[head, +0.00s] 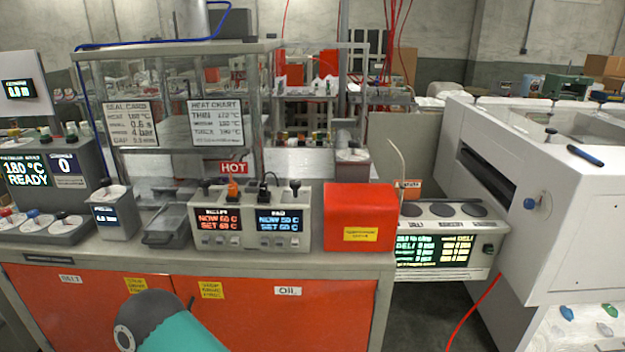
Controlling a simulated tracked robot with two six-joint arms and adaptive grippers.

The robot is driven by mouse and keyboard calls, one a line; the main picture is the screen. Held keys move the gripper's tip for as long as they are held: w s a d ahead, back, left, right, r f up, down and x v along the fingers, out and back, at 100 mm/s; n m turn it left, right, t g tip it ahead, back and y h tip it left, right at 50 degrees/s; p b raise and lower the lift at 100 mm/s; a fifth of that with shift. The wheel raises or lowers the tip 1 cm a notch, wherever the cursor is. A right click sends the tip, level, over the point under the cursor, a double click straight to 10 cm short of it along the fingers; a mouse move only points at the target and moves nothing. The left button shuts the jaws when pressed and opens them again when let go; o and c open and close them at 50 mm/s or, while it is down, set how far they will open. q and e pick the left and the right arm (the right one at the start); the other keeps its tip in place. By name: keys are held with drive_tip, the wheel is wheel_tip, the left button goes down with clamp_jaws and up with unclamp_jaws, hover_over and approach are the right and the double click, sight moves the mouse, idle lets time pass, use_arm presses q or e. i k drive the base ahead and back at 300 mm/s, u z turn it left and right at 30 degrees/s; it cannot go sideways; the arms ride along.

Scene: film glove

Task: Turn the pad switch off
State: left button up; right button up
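A grey control box (251,218) stands on the bench and carries two lit displays. The left display (218,220) has orange text that seems to read NOW 60 and SET 60; its heading is too small to read surely. The right display (279,220) has blue text that seems to read PAD, NOW 50 and SET 60. Small light switches or buttons (280,242) sit under the right display; their positions are too small to tell. Black and orange plugs (233,188) stand on the box's top. Neither gripper shows; only a teal and grey link of mine is at the bottom left.
A red box (360,217) stands right of the control box. A glass-walled enclosure (180,110) with a HOT sign (233,168) stands behind. Metal trays (172,225) lie left. A panel with green text (435,248) and a white machine (540,190) stand right.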

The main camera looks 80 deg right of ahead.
sight(295, 185)
drive_tip(key=u, duration=1.8)
drive_tip(key=i, duration=0.1)
drive_tip(key=z, duration=3.25)
drive_tip(key=i, duration=0.2)
drive_tip(key=z, duration=0.75)
drive_tip(key=i, duration=0.85)
drive_tip(key=u, duration=0.2)
drive_tip(key=k, duration=0.75)
drive_tip(key=z, duration=0.25)
drive_tip(key=i, duration=0.75)
drive_tip(key=u, duration=0.15)
